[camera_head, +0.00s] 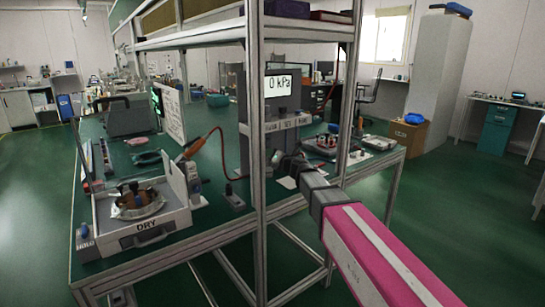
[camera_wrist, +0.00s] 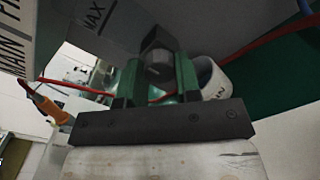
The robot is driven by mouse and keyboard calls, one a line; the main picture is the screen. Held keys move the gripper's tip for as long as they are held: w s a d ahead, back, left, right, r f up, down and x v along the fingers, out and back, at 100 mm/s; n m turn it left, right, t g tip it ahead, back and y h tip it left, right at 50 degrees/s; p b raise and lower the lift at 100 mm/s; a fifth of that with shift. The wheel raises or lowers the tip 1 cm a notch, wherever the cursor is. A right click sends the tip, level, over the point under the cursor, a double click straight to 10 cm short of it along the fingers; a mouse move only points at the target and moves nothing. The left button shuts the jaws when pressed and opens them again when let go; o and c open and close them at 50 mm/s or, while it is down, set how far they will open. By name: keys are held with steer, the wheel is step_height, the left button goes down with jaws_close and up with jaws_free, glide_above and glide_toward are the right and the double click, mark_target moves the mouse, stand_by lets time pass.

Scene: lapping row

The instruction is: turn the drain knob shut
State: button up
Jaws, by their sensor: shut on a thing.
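A dark grey knob (camera_wrist: 157,62) sits between the two green fingers of my gripper (camera_wrist: 157,80) in the wrist view. The fingers are shut on it, one on each side. Which label belongs to this knob I cannot read for certain. In the head view my gripper (camera_head: 287,163) is at the lower front of a dark grey panel unit (camera_head: 256,105), whose display (camera_head: 278,85) reads 0 kPa. A row of small labels (camera_head: 287,123) runs above the gripper. The knob is hidden behind my gripper in the head view.
A frame post (camera_head: 256,150) stands close left of my gripper. A case marked DRY (camera_head: 148,236) with a round part lies at the left of the bench. An orange-handled tool (camera_head: 192,148) with a cable stands between. A red cable (camera_wrist: 285,38) passes near the fingers.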

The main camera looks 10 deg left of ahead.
steer(key=o, duration=0.9)
steer(key=shift+o, duration=0.2)
steer(key=shift+s, duration=0.1)
steer(key=v, duration=1)
steer(key=shift+s+d, duration=0.15)
steer(key=shift+d, duration=0.15)
